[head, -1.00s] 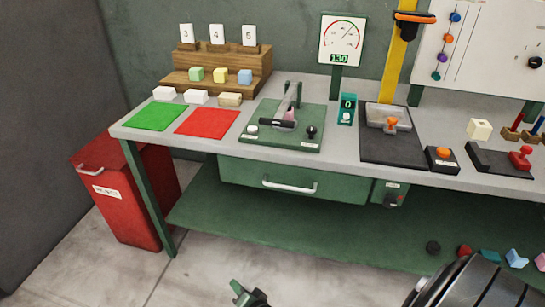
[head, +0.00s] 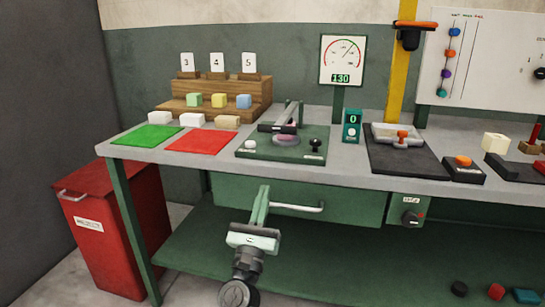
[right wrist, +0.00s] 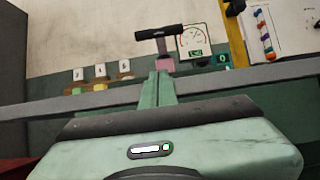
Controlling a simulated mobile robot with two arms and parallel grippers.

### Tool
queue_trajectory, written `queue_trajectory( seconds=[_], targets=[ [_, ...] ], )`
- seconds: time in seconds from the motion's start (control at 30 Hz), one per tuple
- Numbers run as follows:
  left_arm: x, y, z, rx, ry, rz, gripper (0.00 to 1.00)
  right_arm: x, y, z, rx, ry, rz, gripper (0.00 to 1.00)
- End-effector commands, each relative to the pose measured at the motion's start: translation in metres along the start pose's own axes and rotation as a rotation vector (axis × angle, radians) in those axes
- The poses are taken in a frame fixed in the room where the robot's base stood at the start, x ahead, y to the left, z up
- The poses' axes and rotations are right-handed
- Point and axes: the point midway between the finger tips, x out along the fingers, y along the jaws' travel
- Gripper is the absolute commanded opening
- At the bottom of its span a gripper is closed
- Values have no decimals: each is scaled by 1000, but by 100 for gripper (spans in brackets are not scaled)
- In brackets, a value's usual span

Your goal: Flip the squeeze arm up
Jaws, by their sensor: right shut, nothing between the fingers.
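The squeeze arm (head: 290,117) is a grey bar with a black cross handle (head: 278,127). It stands on a green base plate (head: 255,153) on the bench and reaches forward over a pink round piece (head: 286,140). Whether it touches that piece is unclear. In the right wrist view the black handle (right wrist: 158,32) shows above the fingertips, with a pink piece (right wrist: 165,64) below it. My right gripper (head: 263,189) is shut and empty, with green fingers pointing up in front of the drawer. It is apart from the squeeze arm. My left gripper is not in view.
A black knob (head: 316,146) and a white button (head: 250,144) sit on the base plate. The bench front edge (head: 225,167) and drawer handle (head: 300,208) are close to my right gripper. A gauge (head: 341,60) stands behind. Green (head: 146,136) and red (head: 201,142) mats lie left.

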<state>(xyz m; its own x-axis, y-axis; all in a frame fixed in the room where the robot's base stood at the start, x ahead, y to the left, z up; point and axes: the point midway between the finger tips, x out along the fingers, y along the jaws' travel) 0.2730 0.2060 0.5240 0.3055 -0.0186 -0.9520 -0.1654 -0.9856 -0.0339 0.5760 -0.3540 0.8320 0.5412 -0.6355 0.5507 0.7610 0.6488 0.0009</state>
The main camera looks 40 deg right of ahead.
Motion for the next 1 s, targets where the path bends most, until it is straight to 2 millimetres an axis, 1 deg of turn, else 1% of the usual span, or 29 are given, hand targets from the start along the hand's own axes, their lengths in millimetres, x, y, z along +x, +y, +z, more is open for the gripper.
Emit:
queue_trajectory(
  seconds=[0.33, 0.47, 0.57, 0.8, 0.93, 0.97, 1.0],
  targets=[
    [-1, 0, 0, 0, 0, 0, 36, 2, 0, 1, 2, 0, -1, 0],
    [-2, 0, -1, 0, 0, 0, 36, 12, 0, 1, 1, -1, -2, 0],
    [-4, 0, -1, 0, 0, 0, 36, 27, 0, 2, 1, -2, -2, 0],
    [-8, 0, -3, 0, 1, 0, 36, 80, 0, 2, 0, -3, -2, 0],
    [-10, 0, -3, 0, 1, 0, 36, 106, 0, 2, 0, -2, -1, 0],
    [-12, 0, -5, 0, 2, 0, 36, 110, 0, 9, 3, -2, -1, 0],
    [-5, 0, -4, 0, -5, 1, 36, 114, 0, 14, 3, -1, -2, 0]
  ],
)
